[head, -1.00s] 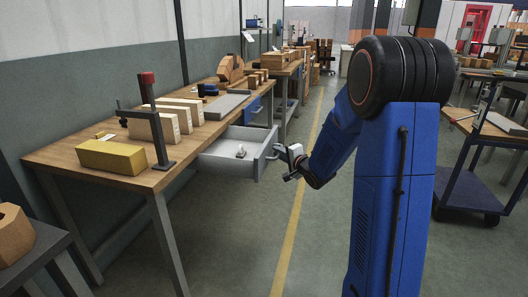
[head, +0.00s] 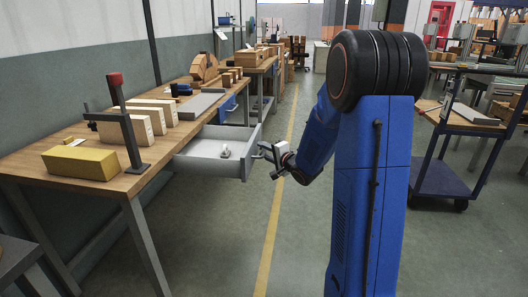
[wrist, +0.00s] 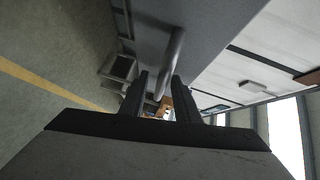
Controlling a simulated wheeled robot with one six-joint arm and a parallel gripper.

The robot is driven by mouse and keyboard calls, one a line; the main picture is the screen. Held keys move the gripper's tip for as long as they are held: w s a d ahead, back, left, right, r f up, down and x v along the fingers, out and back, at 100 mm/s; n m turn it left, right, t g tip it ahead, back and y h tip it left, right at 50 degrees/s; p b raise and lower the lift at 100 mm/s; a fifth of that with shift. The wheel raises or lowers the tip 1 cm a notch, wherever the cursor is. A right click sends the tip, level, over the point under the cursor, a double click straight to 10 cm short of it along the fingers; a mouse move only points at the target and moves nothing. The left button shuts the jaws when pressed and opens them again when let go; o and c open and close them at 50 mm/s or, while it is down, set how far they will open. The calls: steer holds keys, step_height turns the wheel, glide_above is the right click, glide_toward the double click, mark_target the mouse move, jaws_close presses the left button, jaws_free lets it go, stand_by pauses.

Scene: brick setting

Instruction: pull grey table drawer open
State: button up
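The grey drawer (head: 212,160) sticks well out from under the wooden workbench (head: 106,184) in the head view. Its front panel (head: 249,152) faces right and carries a bar handle (head: 263,149). My gripper (head: 268,152) is at this handle. In the wrist view, the handle bar (wrist: 171,62) runs between the two fingers of my gripper (wrist: 159,88). The fingers stand apart, with gaps showing beside the bar, so they look open around it. Part of the bar's near end is hard to make out.
A small light object (head: 225,152) lies in the drawer. The bench top holds a yellow block (head: 85,162), a clamp (head: 127,125) and several wooden blocks. A blue cart (head: 440,178) stands at right. The floor right of the drawer is clear.

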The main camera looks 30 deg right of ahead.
steer(key=s+d+r, duration=0.2)
steer(key=s, duration=1.5)
steer(key=shift+d+r, duration=0.2)
steer(key=shift+d, duration=0.1)
steer(key=s+a+n+g+h, duration=0.1)
steer(key=s+a+n+g, duration=0.4)
steer(key=s, duration=1)
steer(key=s+a+n+g+h, duration=0.1)
steer(key=s+a+n+g, duration=0.5)
steer(key=s+a+n, duration=0.3)
steer(key=s+a, duration=0.3)
steer(key=s, duration=0.3)
steer(key=shift+a+f+n, duration=0.3)
steer(key=shift+a, duration=0.05)
